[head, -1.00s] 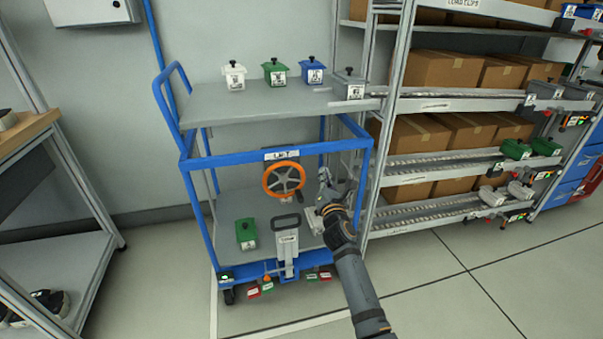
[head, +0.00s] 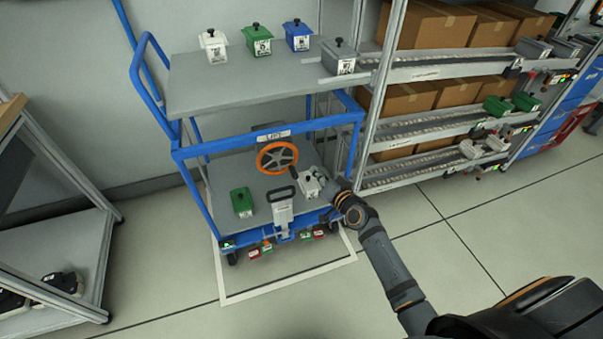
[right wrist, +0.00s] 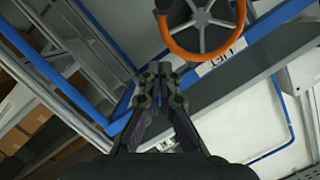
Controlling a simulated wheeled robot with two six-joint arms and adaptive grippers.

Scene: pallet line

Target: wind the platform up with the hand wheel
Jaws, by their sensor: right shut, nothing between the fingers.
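The orange hand wheel (head: 262,167) with grey spokes is on the front of a blue-framed lift cart, under a label. It also shows at the top of the right wrist view (right wrist: 179,45). The grey platform (head: 215,90) is the cart's upper deck, level above the wheel. My right gripper (head: 299,174) is shut and empty at the wheel's lower right. In the right wrist view its closed fingertips (right wrist: 160,70) appear just below the rim, with a gap in the picture. Whether they touch the wheel is not clear. My left gripper is not in view.
White, green, blue and grey lidded boxes (head: 298,42) stand on the platform. The lower deck holds a green box (head: 242,208) and a white box. A carton rack (head: 410,97) stands close at right. The floor in front is clear.

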